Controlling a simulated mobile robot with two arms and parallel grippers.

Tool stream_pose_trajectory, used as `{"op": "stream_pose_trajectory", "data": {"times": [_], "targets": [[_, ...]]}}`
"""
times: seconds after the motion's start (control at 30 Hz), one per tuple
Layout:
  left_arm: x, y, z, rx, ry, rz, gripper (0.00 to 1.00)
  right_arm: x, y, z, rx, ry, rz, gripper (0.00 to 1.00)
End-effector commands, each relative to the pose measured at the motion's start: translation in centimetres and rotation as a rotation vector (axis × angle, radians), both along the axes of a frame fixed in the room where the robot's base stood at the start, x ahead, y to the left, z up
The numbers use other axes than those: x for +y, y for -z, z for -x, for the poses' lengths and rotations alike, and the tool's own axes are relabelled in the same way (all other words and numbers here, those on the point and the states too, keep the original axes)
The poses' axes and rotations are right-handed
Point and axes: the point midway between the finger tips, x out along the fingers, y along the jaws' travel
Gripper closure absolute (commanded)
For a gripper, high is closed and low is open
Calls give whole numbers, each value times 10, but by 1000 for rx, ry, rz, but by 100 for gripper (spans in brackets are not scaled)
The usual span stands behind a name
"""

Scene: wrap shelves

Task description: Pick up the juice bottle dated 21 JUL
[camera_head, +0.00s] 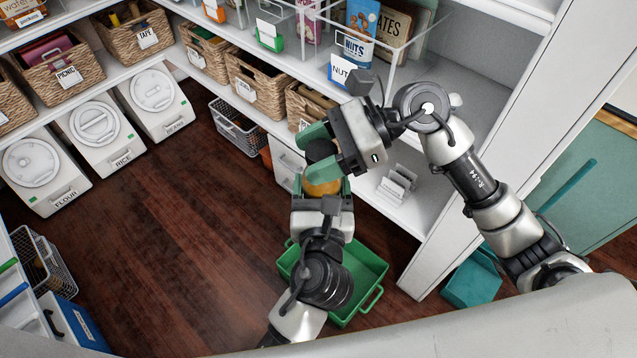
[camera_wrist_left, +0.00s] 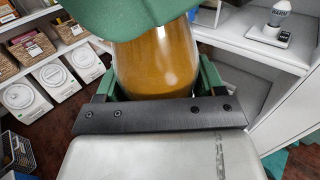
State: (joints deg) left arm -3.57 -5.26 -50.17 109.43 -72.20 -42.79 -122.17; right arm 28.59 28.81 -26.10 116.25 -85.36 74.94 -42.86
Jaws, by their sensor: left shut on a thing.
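A juice bottle (camera_head: 322,187) with orange contents and a dark cap is upright in my left gripper (camera_head: 321,191). The left gripper's green fingers are shut on the bottle's body, and the bottle (camera_wrist_left: 157,60) fills the middle of the left wrist view. My right gripper (camera_head: 318,150) is at the bottle's top, with one green finger on each side of the dark cap. I cannot tell whether those fingers press on it. A green finger pad (camera_wrist_left: 130,12) covers the bottle's upper part in the left wrist view. No date is readable on the bottle.
A green tray (camera_head: 366,270) lies on the wooden floor below my left arm. White shelves with wicker baskets (camera_head: 254,84) and clear bins stand behind. White containers (camera_head: 92,128) line the left. A small white stand (camera_head: 396,186) is on the right lower shelf.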

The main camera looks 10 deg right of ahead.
Motion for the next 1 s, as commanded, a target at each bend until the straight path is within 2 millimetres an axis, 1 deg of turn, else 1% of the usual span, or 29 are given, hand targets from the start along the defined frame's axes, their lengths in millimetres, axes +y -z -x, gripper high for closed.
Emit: {"op": "stream_pose_trajectory", "data": {"times": [0.03, 0.1, 0.37, 0.47, 0.57, 0.9, 1.0], "targets": [[1, -2, -1, -3, -2, 1, 77, 0, 0, 0, 0, 1, 1, 34], [1, -1, -1, -3, -4, 1, 77, 0, 0, 0, 0, 1, 2, 24], [2, -1, -1, -2, -7, 0, 77, -1, 1, -1, 2, 2, 4, 23], [2, -1, -1, -2, -8, 0, 77, -5, 0, -1, 3, 3, 5, 23], [3, -1, -1, -2, -8, 0, 77, -16, -4, -2, 2, 4, 7, 23], [3, -1, -2, -2, -9, 0, 77, -78, -30, -8, 3, 6, 7, 23], [3, -1, -2, -2, -9, 0, 77, -92, -36, -9, 2, 3, 6, 23]]}}
